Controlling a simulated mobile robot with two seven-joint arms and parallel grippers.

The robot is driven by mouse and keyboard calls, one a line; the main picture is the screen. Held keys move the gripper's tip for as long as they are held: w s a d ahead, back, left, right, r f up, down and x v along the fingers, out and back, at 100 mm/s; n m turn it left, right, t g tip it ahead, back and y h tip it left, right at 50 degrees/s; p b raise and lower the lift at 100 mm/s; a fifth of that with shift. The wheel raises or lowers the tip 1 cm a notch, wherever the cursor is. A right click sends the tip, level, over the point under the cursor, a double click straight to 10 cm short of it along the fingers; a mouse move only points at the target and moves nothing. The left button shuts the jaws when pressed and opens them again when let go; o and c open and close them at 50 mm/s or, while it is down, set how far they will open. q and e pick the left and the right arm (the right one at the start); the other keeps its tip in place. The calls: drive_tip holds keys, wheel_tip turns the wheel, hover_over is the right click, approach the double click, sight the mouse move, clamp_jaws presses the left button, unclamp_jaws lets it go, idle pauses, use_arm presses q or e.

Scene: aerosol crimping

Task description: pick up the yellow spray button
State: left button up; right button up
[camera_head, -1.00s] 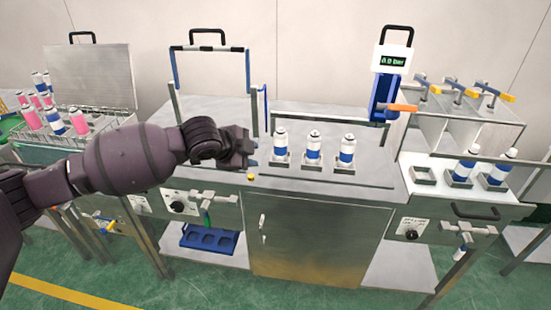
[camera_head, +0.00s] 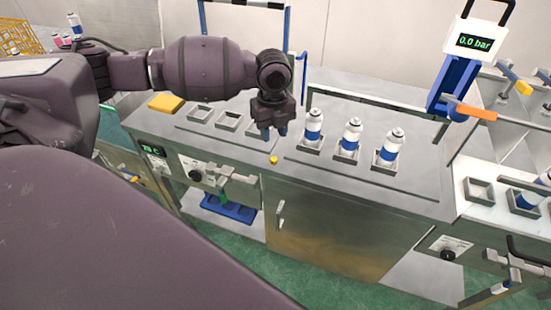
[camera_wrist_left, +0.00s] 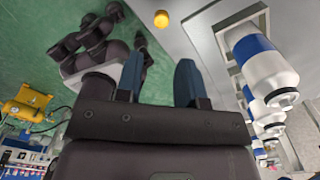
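The yellow spray button (camera_head: 273,159) is a small piece on the front edge of the steel worktop, left of a row of cans. It also shows at the top of the left wrist view (camera_wrist_left: 161,18), roughly in line with the gap between the fingers. My left gripper (camera_head: 274,132) points down just above and behind the button in the head view. Its two blue fingers (camera_wrist_left: 159,75) are apart with nothing between them. The button is apart from the fingers and uncovered. No right gripper can be made out.
Three white-and-blue cans stand in square holders (camera_head: 347,153) to the right of the gripper. Empty holders (camera_head: 229,121) and a yellow block (camera_head: 166,103) lie to the left. A pressure display (camera_head: 475,41) stands at the back right. The worktop edge drops to the floor.

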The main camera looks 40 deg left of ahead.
sight(274, 158)
use_arm(q)
wheel_tip(274, 158, down, 4)
drive_tip(key=shift+s+r, duration=0.1)
drive_tip(key=shift+r, duration=0.05)
drive_tip(key=shift+w+f+b, duration=0.2)
drive_tip(key=shift+f+b, duration=0.25)
drive_tip(key=shift+f, duration=2.55)
clamp_jaws()
